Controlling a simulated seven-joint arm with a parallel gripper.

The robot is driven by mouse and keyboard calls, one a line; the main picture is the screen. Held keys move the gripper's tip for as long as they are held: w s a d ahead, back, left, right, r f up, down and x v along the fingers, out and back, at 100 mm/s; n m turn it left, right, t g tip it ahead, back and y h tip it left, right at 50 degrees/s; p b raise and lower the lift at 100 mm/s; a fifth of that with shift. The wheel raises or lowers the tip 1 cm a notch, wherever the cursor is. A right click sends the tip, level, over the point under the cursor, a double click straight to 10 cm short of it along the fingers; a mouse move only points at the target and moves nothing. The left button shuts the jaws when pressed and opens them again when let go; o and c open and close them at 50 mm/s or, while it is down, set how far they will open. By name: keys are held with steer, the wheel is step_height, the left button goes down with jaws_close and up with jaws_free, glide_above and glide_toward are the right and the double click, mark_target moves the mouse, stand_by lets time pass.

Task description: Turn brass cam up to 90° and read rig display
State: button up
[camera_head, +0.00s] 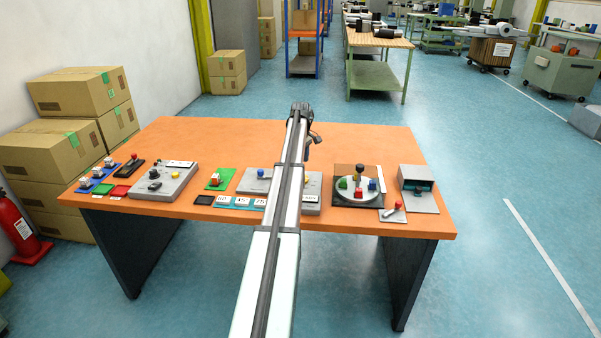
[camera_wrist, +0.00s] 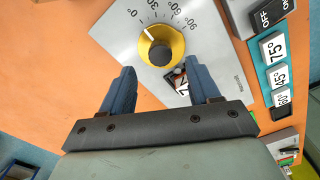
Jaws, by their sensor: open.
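The brass cam (camera_wrist: 154,60) is a round yellow dial with a dark centre knob on a grey plate (camera_wrist: 118,40) in the wrist view. Its white mark points up-left, near the 0 of a printed scale running 0, 30, 60, 90. My gripper (camera_wrist: 160,68) is open, its two blue fingers pointing at the cam, one on each side of its lower part. I see no clear contact. A small white panel with a dark figure (camera_wrist: 183,88) lies by the right finger, partly hidden and not readable. In the head view my arm covers most of the middle plate (camera_head: 250,187).
The orange table (camera_head: 220,140) also holds a left rig (camera_head: 170,188) and a round turntable (camera_head: 345,195). Its far side is clear.

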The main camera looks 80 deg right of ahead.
steer(key=shift+f, duration=3)
steer(key=c, duration=1)
